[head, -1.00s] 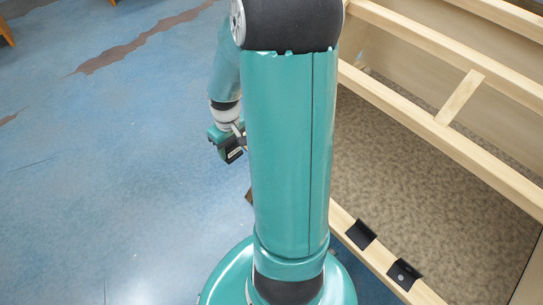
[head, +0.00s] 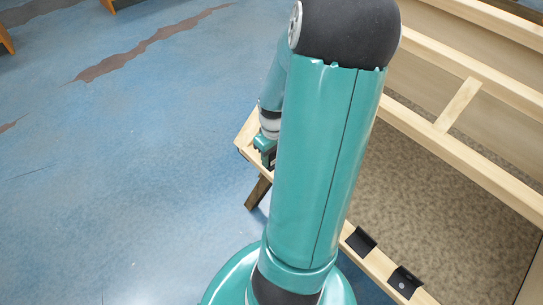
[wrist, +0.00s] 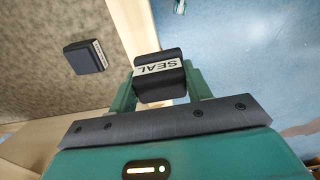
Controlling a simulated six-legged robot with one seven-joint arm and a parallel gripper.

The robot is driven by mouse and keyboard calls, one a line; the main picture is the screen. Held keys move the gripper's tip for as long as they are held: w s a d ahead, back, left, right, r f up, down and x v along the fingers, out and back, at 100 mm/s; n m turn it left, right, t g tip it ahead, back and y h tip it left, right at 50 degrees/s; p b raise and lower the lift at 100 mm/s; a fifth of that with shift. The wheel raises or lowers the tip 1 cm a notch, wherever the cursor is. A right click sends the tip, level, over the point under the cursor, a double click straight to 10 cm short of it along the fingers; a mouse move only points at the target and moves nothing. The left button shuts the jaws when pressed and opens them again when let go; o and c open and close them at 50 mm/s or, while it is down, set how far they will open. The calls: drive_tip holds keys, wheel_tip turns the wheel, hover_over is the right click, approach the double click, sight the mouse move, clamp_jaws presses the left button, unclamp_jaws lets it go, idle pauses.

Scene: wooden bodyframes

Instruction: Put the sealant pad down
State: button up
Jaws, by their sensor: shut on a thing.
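My gripper (wrist: 160,90) is shut on a black sealant pad (wrist: 158,67) with a white label reading "SEAL" in the wrist view. The pad sits between the two green fingers, over a pale wooden edge with blue floor to its right. In the head view my gripper (head: 265,151) is small and partly hidden by my arm, beside the corner of a wooden frame (head: 246,132). The held pad cannot be made out there. I cannot tell whether it touches the wood.
A second dark labelled block (wrist: 84,57) lies on the brown speckled panel (wrist: 40,85). Two black brackets (head: 361,241) (head: 404,281) sit on the lower wooden rail (head: 375,262). Wooden rails (head: 455,140) stand to the right. Blue floor (head: 130,180) is open on the left.

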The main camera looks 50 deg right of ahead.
drive_tip(key=w+d+f, duration=0.1)
drive_tip(key=f, duration=0.1)
drive_tip(key=w+d+f, duration=0.3)
drive_tip(key=d+f, duration=0.1)
drive_tip(key=shift+w+d+f, duration=0.15)
drive_tip(key=shift+w+f, duration=0.2)
drive_tip(key=shift+f, duration=1.6)
drive_tip(key=shift+f, duration=0.15)
drive_tip(key=o, duration=1)
drive_tip(key=shift+c, duration=0.2)
